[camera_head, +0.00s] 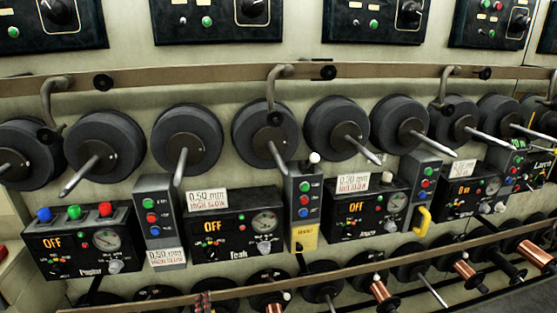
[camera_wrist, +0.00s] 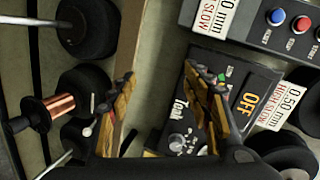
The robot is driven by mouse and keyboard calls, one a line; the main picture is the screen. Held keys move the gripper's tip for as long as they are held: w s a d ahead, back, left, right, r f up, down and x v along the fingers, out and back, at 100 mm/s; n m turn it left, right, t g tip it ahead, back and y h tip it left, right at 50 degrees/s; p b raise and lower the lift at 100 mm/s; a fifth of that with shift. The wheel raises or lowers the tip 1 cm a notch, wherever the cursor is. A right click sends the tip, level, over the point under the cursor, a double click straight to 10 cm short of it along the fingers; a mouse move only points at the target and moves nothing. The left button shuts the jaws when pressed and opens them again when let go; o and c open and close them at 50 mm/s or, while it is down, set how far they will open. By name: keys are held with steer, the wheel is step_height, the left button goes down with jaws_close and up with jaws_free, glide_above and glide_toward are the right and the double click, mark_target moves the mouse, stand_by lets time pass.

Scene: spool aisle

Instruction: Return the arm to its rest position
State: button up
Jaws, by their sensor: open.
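My gripper (camera_wrist: 159,74) shows in the wrist view, with its two yellow-padded fingers spread apart and nothing between them. Behind the fingers are a pale strip of wall and the black control box (camera_wrist: 240,99) with an orange OFF display, seen tilted. The right finger overlaps part of this box; I cannot tell whether they touch. In the head view the matching box marked Teak (camera_head: 232,236) is in the lower middle.
A row of dark spools (camera_head: 187,138) on protruding metal spindles crosses the head view. A long rail (camera_head: 200,75) with hooks runs above them. A lower rail (camera_head: 230,293) passes copper spools (camera_head: 383,292). In the wrist view a copper spool (camera_wrist: 61,106) is at left.

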steer(key=s+f+n+g, duration=0.4)
steer(key=s+f, duration=0.2)
steer(key=s+d+r+n+g, duration=0.3)
steer(key=s+d+n+g, duration=0.15)
steer(key=s+n, duration=0.2)
steer(key=s+d+r+h+p, duration=0.1)
steer(key=s+d+r, duration=0.4)
steer(key=d+r, duration=0.6)
steer(key=s+d+r+h+p, duration=0.2)
steer(key=s+d+r, duration=0.3)
steer(key=d+r, duration=0.7)
steer(key=s+d+r+h+p, duration=0.1)
steer(key=s+d+r+p, duration=0.3)
steer(key=d+r, duration=0.8)
steer(key=s+d, duration=0.1)
steer(key=d, duration=0.2)
steer(key=shift+s+r+h, duration=0.25)
steer(key=shift+s+h, duration=0.1)
steer(key=shift+h, duration=0.05)
